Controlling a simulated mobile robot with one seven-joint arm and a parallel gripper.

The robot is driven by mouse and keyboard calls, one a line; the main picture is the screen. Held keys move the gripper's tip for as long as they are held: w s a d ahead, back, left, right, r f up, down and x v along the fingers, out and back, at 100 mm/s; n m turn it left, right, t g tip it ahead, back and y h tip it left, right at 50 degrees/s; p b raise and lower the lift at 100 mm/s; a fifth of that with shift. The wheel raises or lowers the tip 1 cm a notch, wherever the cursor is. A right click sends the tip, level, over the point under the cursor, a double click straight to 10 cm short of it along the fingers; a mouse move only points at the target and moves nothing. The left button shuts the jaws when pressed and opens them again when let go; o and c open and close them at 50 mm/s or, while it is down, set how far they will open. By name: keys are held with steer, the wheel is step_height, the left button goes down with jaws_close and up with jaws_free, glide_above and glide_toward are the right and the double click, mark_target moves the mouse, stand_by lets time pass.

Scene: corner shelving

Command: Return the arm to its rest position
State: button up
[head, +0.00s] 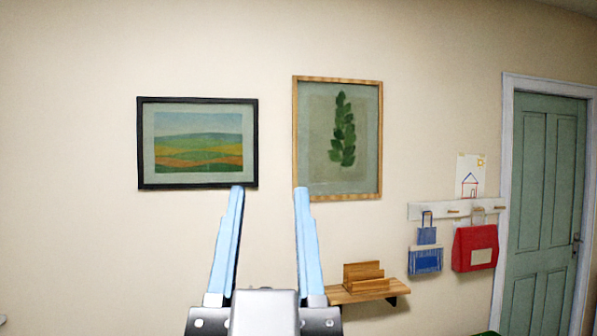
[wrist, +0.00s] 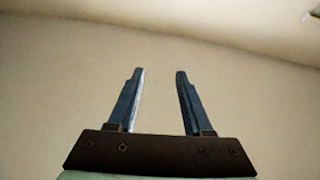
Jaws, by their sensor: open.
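My gripper (head: 269,190) is raised in front of the wall in the head view, its two pale blue fingers pointing up and spread well apart. Nothing is between the fingers. In the wrist view the gripper (wrist: 160,75) is also open and empty, with the plain wall and a ceiling edge behind it. The rest of my arm is hidden below the head view's lower edge.
A black-framed landscape (head: 198,143) and a wood-framed leaf picture (head: 338,138) hang on the wall. A small wooden shelf (head: 362,293) holds a wooden holder (head: 364,274). Right are a peg rail (head: 446,209), blue bag (head: 425,259), red bag (head: 475,249) and green door (head: 544,200).

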steer(key=s+d+r+t+h, duration=0.1)
steer(key=s+d+r+t, duration=0.1)
steer(key=s+r, duration=0.2)
steer(key=shift+s+d+r+h, duration=0.35)
steer(key=shift+r+h, duration=0.05)
steer(key=shift+r, duration=0.2)
steer(key=shift+f+b, duration=0.6)
steer(key=shift+f, duration=0.1)
